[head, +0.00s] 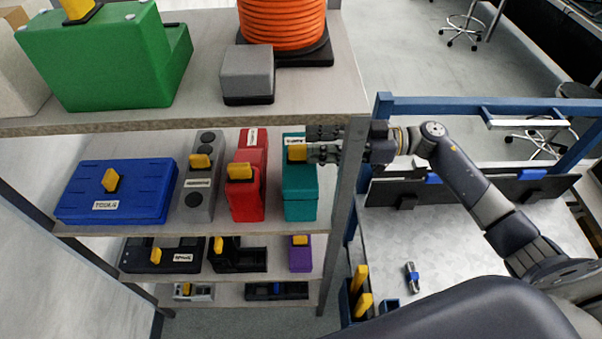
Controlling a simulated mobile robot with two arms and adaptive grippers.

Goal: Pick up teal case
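The teal case (300,196) stands upright at the right end of the middle shelf, beside the shelf's upright post. It has a yellow handle (297,153) on its upper front and a white label near its top. My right gripper (312,143) reaches in from the right, past the post. Its two fingers are apart, one above the other, with the tips at the upper right of the case, close to the handle. I cannot tell whether they touch it. The case stands on the shelf. My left gripper is not in view.
A red case (249,190), a grey case (197,203) and a blue case (117,192) stand left of the teal one. The top shelf (190,108) overhangs them. A blue-framed workbench (450,240) is at the right. Lower shelves hold black and purple cases.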

